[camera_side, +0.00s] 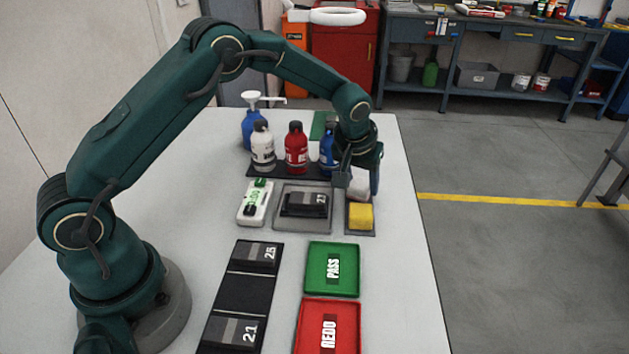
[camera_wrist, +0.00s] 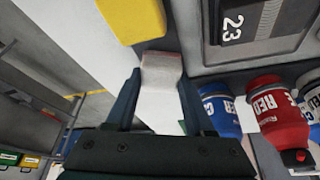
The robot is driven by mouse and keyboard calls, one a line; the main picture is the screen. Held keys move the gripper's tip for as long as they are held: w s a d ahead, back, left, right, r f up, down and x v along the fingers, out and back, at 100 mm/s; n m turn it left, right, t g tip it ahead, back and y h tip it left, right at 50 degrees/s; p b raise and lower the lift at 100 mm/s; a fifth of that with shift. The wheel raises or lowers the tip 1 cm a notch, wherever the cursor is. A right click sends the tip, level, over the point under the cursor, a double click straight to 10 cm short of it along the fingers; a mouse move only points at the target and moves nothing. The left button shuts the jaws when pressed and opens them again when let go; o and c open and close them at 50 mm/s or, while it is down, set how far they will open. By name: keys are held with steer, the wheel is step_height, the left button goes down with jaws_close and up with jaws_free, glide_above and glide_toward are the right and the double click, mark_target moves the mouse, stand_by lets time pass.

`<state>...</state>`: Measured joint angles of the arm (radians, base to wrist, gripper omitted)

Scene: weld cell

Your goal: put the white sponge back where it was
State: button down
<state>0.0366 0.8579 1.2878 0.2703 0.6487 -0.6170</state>
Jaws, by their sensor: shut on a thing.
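The white sponge (camera_side: 359,186) is between the fingers of my gripper (camera_side: 357,178), at the back end of a small dark tray (camera_side: 361,234). In the wrist view the white sponge (camera_wrist: 161,72) sits between the fingertips of my gripper (camera_wrist: 158,90). The yellow sponge (camera_side: 360,216) lies in the front part of the tray; it also shows in the wrist view (camera_wrist: 133,18), just beyond the white one. My gripper is shut on the white sponge. I cannot tell whether the white sponge touches the tray.
A blue bottle (camera_side: 327,150), a red bottle (camera_side: 296,150) and a white bottle (camera_side: 263,148) stand in a dark rack close left of my gripper. A grey fixture (camera_side: 303,223) holds a block marked 23. Green (camera_side: 346,288) and red (camera_side: 310,340) trays lie in front.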

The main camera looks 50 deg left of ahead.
steer(key=shift+f, duration=0.25)
steer(key=shift+f, duration=0.15)
steer(key=shift+c, duration=1.4)
jaws_free()
steer(key=v, duration=1.2)
steer(key=s+r+m, duration=0.2)
steer(key=s+r, duration=0.4)
steer(key=s, duration=0.5)
steer(key=s+f+m+t+h, duration=0.1)
steer(key=s+f+m, duration=0.1)
steer(key=s, duration=1)
steer(key=shift+m+h, duration=0.3)
steer(key=shift+h, duration=0.1)
